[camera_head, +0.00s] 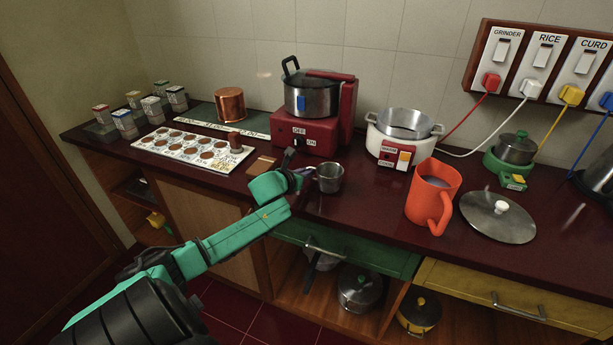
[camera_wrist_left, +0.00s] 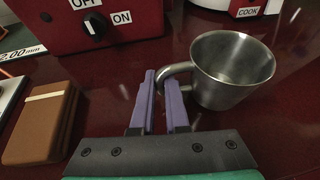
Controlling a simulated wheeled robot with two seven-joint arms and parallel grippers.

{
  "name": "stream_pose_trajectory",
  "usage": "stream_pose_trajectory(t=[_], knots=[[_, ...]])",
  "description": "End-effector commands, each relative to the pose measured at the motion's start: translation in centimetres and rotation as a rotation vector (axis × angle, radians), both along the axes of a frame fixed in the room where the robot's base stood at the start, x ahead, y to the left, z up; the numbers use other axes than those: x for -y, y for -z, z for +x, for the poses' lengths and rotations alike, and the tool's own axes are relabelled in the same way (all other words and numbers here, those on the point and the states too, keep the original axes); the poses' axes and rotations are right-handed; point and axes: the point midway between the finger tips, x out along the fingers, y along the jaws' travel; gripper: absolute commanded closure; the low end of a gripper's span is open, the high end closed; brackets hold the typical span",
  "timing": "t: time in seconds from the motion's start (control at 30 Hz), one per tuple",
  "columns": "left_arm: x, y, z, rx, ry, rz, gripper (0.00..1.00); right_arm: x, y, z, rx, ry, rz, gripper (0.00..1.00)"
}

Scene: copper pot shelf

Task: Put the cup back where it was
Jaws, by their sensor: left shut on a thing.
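The cup is a small steel cup (camera_head: 329,179) with a side handle, near the front middle of the dark red counter. It looks upright, and in the left wrist view the same steel cup (camera_wrist_left: 232,75) shows its open, empty-looking inside. My left gripper (camera_head: 306,178) reaches it from the left. In the left wrist view the purple fingers of the left gripper (camera_wrist_left: 165,82) are closed on the cup's handle (camera_wrist_left: 172,70). I cannot tell whether the cup's base touches the counter (camera_head: 365,200). My right gripper is not in view.
Behind the cup stands a red grinder base (camera_head: 303,135) with a steel pot. An orange jug (camera_head: 432,195), a white rice cooker (camera_head: 401,140) and a steel lid (camera_head: 497,216) are to the right. A brown box (camera_wrist_left: 42,125) and a disc-covered board (camera_head: 193,148) are left.

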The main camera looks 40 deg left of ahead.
Motion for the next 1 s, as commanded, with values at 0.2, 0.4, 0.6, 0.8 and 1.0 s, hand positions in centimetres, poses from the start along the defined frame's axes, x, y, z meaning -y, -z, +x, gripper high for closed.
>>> stream_pose_trajectory(t=[0.2, 0.4, 0.6, 0.8, 1.0], knots=[[0.0, 0.8, 0.0, 0.002, 0.000, 0.001, 1.00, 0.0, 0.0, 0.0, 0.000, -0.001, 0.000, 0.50], [0.0, 1.0, 0.0, 0.000, 0.000, 0.000, 0.61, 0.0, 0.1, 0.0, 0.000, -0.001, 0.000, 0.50], [0.0, 0.9, 0.0, 0.000, 0.000, 0.000, 0.57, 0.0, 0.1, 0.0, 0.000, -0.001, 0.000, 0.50], [0.0, 0.7, -0.2, 0.000, 0.000, 0.000, 0.57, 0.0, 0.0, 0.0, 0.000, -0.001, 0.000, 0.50], [0.4, 0.1, -2.1, -0.003, 0.001, 0.002, 0.57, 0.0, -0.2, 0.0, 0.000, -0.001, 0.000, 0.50]])
